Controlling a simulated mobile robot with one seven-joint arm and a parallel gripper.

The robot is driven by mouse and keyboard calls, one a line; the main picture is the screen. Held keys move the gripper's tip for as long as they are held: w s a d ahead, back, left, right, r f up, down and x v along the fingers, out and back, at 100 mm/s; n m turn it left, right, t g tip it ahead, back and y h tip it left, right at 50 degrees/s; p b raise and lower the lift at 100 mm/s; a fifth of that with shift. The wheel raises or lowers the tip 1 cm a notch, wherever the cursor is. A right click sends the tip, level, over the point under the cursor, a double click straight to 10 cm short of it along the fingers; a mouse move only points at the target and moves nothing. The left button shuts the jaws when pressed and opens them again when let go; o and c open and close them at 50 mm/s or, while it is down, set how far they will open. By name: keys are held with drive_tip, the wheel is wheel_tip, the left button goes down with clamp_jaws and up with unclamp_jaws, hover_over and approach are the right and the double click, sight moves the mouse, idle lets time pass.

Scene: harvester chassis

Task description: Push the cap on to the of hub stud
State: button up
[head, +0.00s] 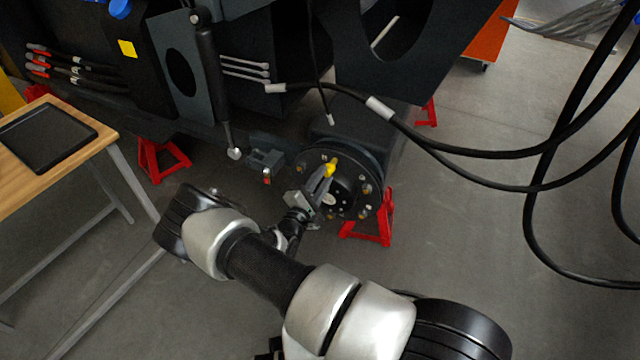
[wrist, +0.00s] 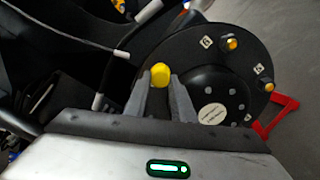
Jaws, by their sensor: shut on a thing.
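The yellow cap (head: 331,168) is between the fingertips of my gripper (head: 325,178), at the upper part of the round black hub (head: 345,205). In the wrist view the cap (wrist: 160,75) sits between the two grey fingertips (wrist: 161,84), which are shut on it. The hub (wrist: 205,85) carries several brass-coloured studs near its rim; two show at the right, an upper stud (wrist: 231,43) and a lower stud (wrist: 268,86), beside small white number labels. Any stud behind the cap is hidden, so I cannot tell whether the cap touches one.
Red stands (head: 372,225) support the dark chassis near the hub. Black hoses (head: 460,152) hang across the right side. A wooden table (head: 70,165) with a black tray (head: 45,137) stands at the left. The floor right of the hub is clear.

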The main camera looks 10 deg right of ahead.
sight(326, 174)
drive_tip(key=shift+w+d, duration=0.1)
drive_tip(key=shift+w, duration=0.05)
idle(0.5)
drive_tip(key=shift+b+x, duration=0.35)
drive_tip(key=shift+x, duration=1.15)
drive_tip(key=o, duration=0.9)
drive_tip(key=shift+c, duration=0.2)
drive_tip(key=shift+p+v, duration=0.8)
drive_tip(key=shift+v, duration=1.25)
drive_tip(key=shift+s+a, duration=0.25)
drive_tip(key=shift+s, duration=0.1)
